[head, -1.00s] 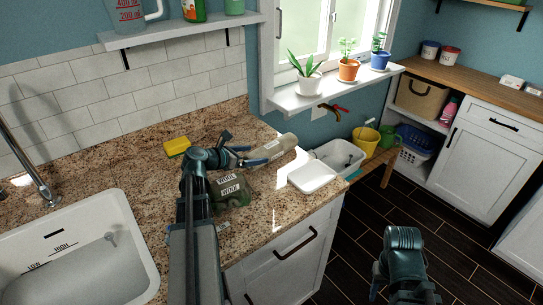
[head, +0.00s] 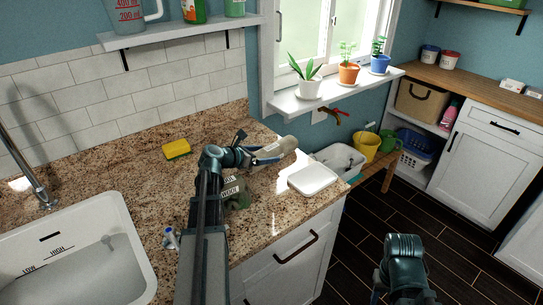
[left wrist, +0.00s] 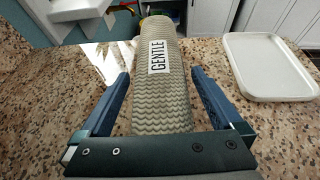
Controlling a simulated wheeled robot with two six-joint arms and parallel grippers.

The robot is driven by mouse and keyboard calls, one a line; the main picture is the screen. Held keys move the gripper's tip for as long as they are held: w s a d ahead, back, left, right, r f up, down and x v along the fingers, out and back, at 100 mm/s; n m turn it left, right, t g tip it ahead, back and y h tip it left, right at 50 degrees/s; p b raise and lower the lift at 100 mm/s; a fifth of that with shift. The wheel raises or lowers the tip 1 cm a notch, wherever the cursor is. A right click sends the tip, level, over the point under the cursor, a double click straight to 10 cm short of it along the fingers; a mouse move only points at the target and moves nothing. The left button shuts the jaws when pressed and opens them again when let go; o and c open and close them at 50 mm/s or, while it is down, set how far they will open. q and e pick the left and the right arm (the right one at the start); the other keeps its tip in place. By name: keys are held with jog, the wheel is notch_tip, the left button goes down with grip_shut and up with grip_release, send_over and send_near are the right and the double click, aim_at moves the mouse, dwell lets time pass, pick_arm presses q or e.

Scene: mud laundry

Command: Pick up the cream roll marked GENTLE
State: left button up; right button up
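The cream roll marked GENTLE (left wrist: 160,75) lies on the granite counter, ribbed, with its white label facing up in the left wrist view. In the head view the roll (head: 285,146) lies at the far side of the counter, partly covered by my gripper. My left gripper (left wrist: 157,95) is open, with one blue finger on each side of the roll and a visible gap to each. It also shows in the head view (head: 262,157). My right arm is low at the bottom right; its fingers cannot be made out.
A dark green item marked WOOL (head: 236,194) lies beside my left arm, partly hidden. A white tray (head: 313,179) sits right of the roll. A yellow sponge (head: 177,149) and a small blue-and-white item (head: 170,239) lie left. The sink (head: 125,225) is at front left.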

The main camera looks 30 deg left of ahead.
pick_arm(q)
grip_shut()
dwell(0.3)
notch_tip(320, 180, up, 10)
jog(key=p, duration=1)
jog(key=shift+r, duration=0.1)
jog(key=shift+s, duration=0.1)
